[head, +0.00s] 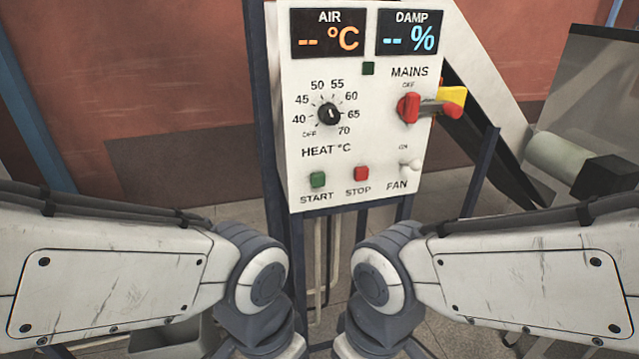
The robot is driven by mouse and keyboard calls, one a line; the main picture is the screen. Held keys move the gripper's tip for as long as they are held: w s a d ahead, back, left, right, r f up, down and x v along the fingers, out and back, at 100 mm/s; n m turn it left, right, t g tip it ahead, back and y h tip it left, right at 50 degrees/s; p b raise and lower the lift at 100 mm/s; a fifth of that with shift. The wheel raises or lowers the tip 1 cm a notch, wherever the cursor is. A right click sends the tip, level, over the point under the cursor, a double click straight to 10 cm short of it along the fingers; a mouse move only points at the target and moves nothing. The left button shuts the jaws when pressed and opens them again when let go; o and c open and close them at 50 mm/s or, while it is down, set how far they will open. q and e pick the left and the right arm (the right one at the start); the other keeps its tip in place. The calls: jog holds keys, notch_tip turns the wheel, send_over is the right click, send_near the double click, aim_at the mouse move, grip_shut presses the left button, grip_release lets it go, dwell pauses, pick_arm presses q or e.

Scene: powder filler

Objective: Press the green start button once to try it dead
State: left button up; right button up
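The green start button (318,180) sits at the lower left of the white control panel (345,140), above the label START. The red stop button (361,174) is to its right. The air and damp displays at the top show only dashes. Both of my arms come in from the sides and bend downward below the panel. My grippers are out of the picture, below its lower edge. Nothing of mine touches the button.
The heat knob (329,114) is above the buttons. The red mains handle (409,108) points sideways with a yellow piece (452,97) by it. The white fan switch (410,168) is at lower right. Dark frame posts stand beside the panel. A pale roller (562,158) is at right.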

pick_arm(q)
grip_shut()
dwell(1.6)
